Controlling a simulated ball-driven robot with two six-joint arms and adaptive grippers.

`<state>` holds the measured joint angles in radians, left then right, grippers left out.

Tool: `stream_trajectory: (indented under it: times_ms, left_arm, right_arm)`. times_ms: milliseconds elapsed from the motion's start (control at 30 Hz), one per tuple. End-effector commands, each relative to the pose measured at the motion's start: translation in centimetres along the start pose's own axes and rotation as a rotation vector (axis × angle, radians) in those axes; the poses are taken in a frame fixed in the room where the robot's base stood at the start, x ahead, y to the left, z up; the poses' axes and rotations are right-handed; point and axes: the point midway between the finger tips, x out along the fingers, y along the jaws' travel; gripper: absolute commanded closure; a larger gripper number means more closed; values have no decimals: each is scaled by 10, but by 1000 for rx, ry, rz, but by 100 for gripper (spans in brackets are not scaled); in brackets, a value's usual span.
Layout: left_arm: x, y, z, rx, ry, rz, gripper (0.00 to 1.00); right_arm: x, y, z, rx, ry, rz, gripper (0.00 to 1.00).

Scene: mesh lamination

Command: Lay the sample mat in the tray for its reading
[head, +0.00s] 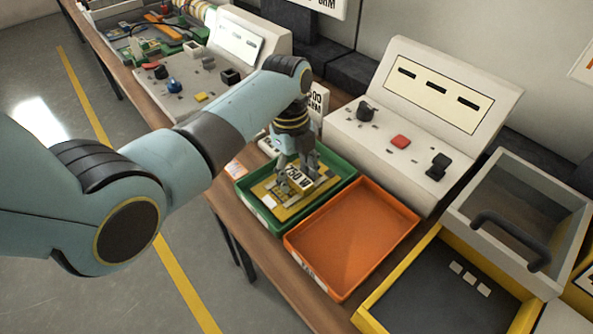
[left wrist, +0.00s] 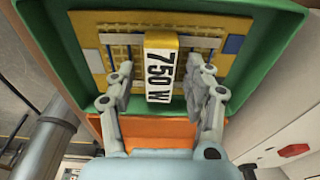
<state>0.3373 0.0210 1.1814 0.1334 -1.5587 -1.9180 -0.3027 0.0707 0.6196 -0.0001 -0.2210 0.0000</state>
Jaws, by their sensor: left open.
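A yellow mesh mat (head: 267,191) lies flat in a green tray (head: 240,183); it also shows in the left wrist view (left wrist: 95,50). A yellow block (left wrist: 161,41) with a white "750 W" label stands at the mat's middle. My left gripper (head: 297,180) points down over the tray, open, with one finger on each side of the block. In the left wrist view the fingers (left wrist: 161,78) show gaps to the block. The orange tray (head: 350,238) beside the green one is empty. My right gripper is not in view.
A white console (head: 375,135) with knobs and a red button stands behind the trays. At right, a yellow-rimmed bin (head: 440,300) holds small white pieces, below a grey lidded box (head: 525,190) with a black handle. Another console (head: 195,95) is at back left.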

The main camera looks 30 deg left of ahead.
Motion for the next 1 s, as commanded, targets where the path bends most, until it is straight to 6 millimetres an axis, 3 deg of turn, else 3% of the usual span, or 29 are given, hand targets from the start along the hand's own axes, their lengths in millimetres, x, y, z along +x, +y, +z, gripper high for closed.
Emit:
stream_trajectory:
  times_ms: [167,633,800,1000]
  left_arm:
    - [-12,-1,0,0,-1,-2,48]
    - [-107,-1,0,0,-1,-3,48]
    - [-121,0,0,0,0,-1,48]
    - [-123,0,0,0,0,1,48]
  right_arm:
    - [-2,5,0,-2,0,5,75]
    - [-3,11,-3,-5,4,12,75]
    - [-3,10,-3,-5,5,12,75]
    - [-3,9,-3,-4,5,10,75]
